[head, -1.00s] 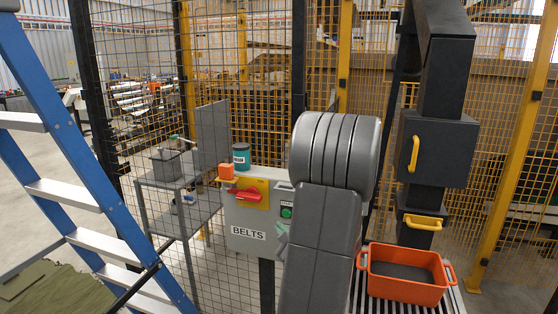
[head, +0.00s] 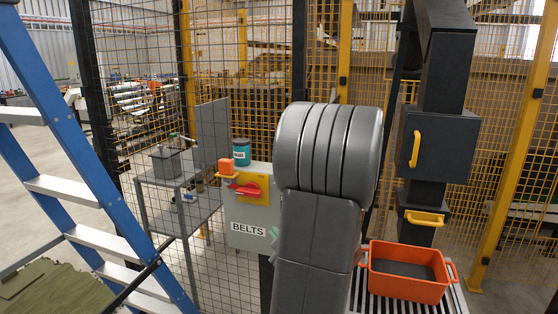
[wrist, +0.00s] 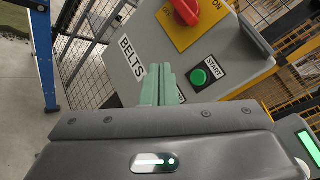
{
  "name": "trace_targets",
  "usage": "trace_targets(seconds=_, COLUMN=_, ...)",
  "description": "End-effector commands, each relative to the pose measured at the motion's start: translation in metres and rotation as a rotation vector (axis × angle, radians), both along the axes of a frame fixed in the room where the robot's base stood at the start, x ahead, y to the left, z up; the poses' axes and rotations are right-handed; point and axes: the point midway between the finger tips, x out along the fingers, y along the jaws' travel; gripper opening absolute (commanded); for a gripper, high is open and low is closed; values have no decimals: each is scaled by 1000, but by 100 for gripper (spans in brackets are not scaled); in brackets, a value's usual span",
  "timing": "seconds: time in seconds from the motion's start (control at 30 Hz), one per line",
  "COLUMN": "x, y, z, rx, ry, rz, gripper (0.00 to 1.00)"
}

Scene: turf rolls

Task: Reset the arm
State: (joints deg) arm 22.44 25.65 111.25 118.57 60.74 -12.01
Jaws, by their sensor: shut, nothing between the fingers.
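My gripper (wrist: 158,86) shows in the wrist view as two pale green fingers lying together, shut and empty. They point towards the grey control box (wrist: 145,40) and overlap its front in the picture; I cannot tell whether they touch it. The box carries a "BELTS" label (wrist: 131,56), a green start button (wrist: 198,77) and a red switch (wrist: 186,11) on a yellow plate. In the head view my grey arm stands in front of the box (head: 247,225) and hides its right part and most of my gripper.
An orange crate (head: 408,285) sits on rollers at the lower right. A blue ladder (head: 85,160) stands at the left. Wire mesh fencing (head: 265,60) runs behind the box. A teal tin (head: 241,151) and an orange block (head: 225,166) are on top of the box.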

Motion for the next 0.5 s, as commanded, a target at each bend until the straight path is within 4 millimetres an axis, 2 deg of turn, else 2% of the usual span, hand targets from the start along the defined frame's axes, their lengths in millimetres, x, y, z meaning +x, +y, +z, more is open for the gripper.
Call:
trace_targets(seconds=0.37, x=47, y=-15, z=3, rx=1, ry=0, rz=-1, gripper=0)
trace_targets(seconds=0.5, x=48, y=-15, z=-5, rx=-1, ry=-4, rz=0, gripper=0)
